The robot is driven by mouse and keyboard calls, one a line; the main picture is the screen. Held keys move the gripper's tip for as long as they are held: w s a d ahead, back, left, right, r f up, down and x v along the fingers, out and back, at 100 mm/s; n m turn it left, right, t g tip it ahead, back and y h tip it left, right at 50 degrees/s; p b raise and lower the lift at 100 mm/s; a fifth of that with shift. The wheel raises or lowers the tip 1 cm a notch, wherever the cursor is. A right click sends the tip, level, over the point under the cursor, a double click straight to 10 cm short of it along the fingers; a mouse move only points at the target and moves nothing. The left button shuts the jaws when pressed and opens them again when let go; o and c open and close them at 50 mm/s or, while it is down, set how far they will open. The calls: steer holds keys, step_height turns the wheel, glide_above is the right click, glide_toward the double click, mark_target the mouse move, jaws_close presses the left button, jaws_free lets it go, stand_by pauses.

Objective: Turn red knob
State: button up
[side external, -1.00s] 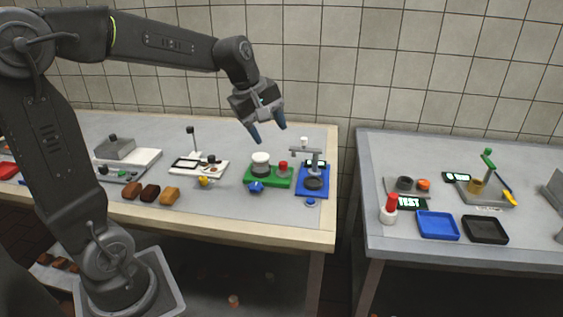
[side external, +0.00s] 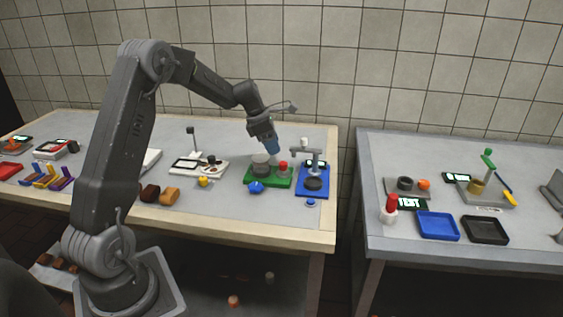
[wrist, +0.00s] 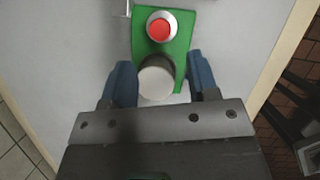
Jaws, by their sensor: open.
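The red knob (side external: 283,165) sits on a grey round mount at the right end of a green base (side external: 255,182). In the wrist view the red knob (wrist: 159,29) is at the top, on the same green base (wrist: 181,52), beyond my fingers. A white-topped round container (wrist: 157,82) stands on the base beside it, between my two blue fingers. My gripper (side external: 274,146) is open above the back of the green base; in the wrist view my gripper (wrist: 162,80) has its fingers apart, one on each side of the white top. I cannot tell whether they touch it.
A blue stand (side external: 313,195) with a grey arm is close on the right of the green base. A white device (side external: 186,163) stands to the left.

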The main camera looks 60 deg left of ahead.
mark_target(283, 162)
steer(key=x, duration=0.7)
steer(key=shift+f, duration=0.1)
steer(key=shift+c, duration=0.3)
steer(key=c, duration=0.9)
steer(key=shift+o, duration=0.2)
steer(key=shift+w+m, duration=0.1)
steer(key=shift+m, duration=0.2)
steer(key=m+h, duration=0.1)
steer(key=m, duration=0.1)
steer(key=m+g, duration=0.1)
steer(key=m, duration=0.2)
steer(key=shift+w+m+g+h, duration=0.1)
steer(key=shift+m+g+h, duration=0.2)
steer(key=shift+h, duration=0.1)
steer(key=m+g, duration=0.2)
steer(key=m, duration=0.4)
steer(key=shift+w, duration=0.1)
